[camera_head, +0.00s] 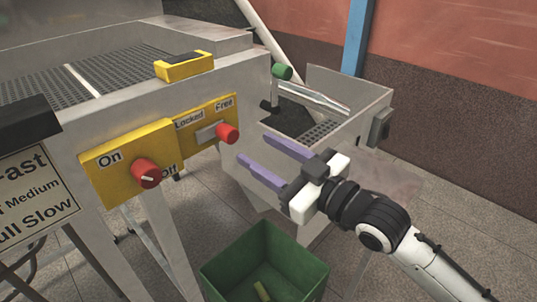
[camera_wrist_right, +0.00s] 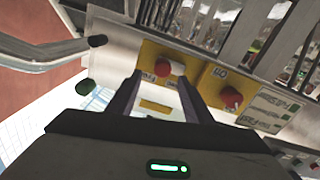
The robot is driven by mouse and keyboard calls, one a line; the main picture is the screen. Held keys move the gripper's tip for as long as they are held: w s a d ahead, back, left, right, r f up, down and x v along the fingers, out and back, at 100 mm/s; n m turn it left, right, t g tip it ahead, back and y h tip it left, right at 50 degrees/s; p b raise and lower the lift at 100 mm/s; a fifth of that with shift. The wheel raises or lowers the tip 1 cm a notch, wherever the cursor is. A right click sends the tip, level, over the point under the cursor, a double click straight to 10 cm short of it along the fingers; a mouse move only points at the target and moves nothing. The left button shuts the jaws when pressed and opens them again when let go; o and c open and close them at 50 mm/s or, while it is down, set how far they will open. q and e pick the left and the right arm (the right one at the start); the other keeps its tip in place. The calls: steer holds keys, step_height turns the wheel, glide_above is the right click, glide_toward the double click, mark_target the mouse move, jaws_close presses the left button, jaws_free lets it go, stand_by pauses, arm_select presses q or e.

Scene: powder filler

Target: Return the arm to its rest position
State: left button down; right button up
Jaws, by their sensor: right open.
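My right gripper (camera_head: 258,160) is open, with two purple fingers and nothing between them. It hangs in front of the machine, to the right of the yellow Locked/Free panel (camera_head: 190,132) and its red knob (camera_head: 227,133), apart from them. In the right wrist view the fingers (camera_wrist_right: 158,95) point at the machine front, where the Locked/Free knob (camera_wrist_right: 168,69) and the On/Off knob (camera_wrist_right: 230,97) show. My right arm (camera_head: 430,268) comes in from the lower right. My left gripper is in neither view.
The powder filler (camera_head: 105,118) fills the left, with a yellow block (camera_head: 184,66) on its edge. A green-knobbed lever (camera_head: 282,72) stands by the side bin (camera_head: 375,108). A green crate (camera_head: 290,290) is on the floor below the gripper. Open floor lies to the right.

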steer(key=shift+s+d, duration=0.5)
steer(key=s+d+f+m+h, duration=0.3)
steer(key=s+d+f, duration=0.1)
steer(key=f, duration=0.6)
steer(key=s+d+f+m+g+h+p, duration=0.1)
steer(key=s+d+f+m+h, duration=0.25)
steer(key=f, duration=0.55)
steer(key=s+d+f+m+h, duration=0.2)
steer(key=s+d+f, duration=0.3)
steer(key=f, duration=0.5)
steer(key=s+d+f+m+g+h, duration=0.1)
steer(key=s+d+f+g+h, duration=0.1)
steer(key=s+d+f, duration=0.2)
steer(key=s+f, duration=0.3)
steer(key=s, duration=0.4)
steer(key=shift+d+f+g, duration=0.15)
steer(key=shift+f+g, duration=0.1)
steer(key=shift+g, duration=0.05)
steer(key=shift+w, duration=0.1)
